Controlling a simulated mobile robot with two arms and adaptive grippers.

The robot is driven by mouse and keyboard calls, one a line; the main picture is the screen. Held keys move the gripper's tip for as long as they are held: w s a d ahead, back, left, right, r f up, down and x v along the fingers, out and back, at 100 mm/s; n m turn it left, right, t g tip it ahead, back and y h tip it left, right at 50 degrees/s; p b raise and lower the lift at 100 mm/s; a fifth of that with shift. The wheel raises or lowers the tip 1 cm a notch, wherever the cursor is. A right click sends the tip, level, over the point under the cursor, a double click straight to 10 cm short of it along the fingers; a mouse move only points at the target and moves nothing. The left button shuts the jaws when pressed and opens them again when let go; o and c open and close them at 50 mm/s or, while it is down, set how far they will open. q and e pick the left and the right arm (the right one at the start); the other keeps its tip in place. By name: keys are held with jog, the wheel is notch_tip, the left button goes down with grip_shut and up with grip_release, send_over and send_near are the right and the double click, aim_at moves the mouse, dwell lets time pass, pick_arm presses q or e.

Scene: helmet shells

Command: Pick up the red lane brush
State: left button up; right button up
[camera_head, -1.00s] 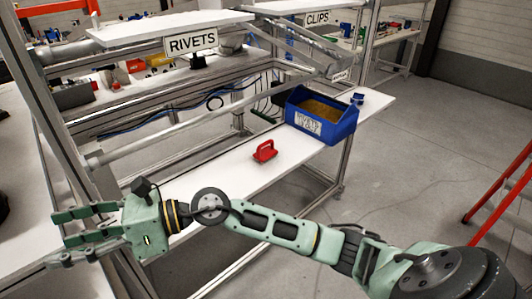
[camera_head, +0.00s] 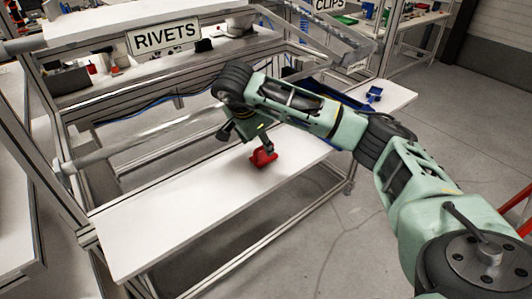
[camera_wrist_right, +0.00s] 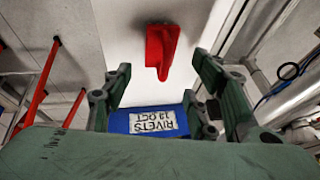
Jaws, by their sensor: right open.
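The red lane brush (camera_head: 262,158) lies on the white shelf of the workbench, partly covered by my right gripper in the head view. My right gripper (camera_head: 247,146) points down just above and beside it, open and empty. In the right wrist view the brush (camera_wrist_right: 162,48) shows in line with the gap between the open fingers (camera_wrist_right: 160,68), around or just past their tips; I cannot tell whether they touch it. My left gripper is not in view.
A blue bin (camera_head: 318,82) stands behind my right arm, mostly hidden; its rivets label (camera_wrist_right: 155,121) shows in the right wrist view. A small blue cup (camera_head: 374,93) sits near the shelf's right end. The shelf's front left (camera_head: 160,225) is clear.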

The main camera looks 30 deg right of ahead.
aim_at(266, 159)
jog(key=p+x, duration=0.2)
jog(key=x, duration=0.1)
jog(key=shift+s+d, duration=0.15)
jog(key=shift+s, duration=0.15)
jog(key=x, duration=0.3)
jog(key=shift+p, duration=0.3)
jog(key=shift+f, duration=0.1)
jog(key=c, duration=0.4)
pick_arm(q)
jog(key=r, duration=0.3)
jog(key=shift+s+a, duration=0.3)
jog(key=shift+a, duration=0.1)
pick_arm(e)
jog(key=c, duration=0.9)
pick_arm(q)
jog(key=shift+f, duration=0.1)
pick_arm(e)
grip_shut()
